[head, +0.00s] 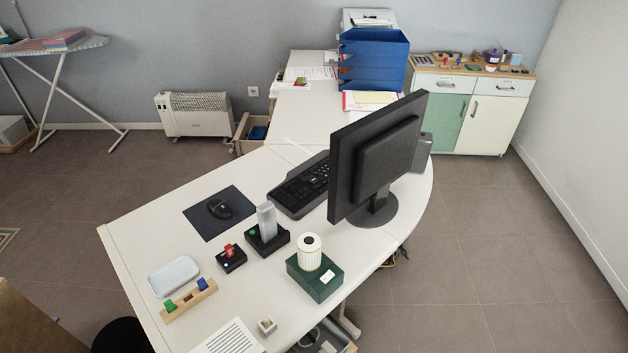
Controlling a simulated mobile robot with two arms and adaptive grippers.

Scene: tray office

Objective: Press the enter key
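A black keyboard (303,184) lies on the white desk (158,226), at an angle, to the left of the monitor. The monitor (372,155) shows its back to me and hides the keyboard's right end. The enter key cannot be made out at this size. Neither of my grippers shows in the head view.
A mouse (219,208) rests on a dark mat (201,222). Nearer stand a black holder (270,245) with a grey object, a small black box (231,262) with a red part, and a green box (315,284) bearing a white roll (309,252). Blue trays (372,62) stand behind.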

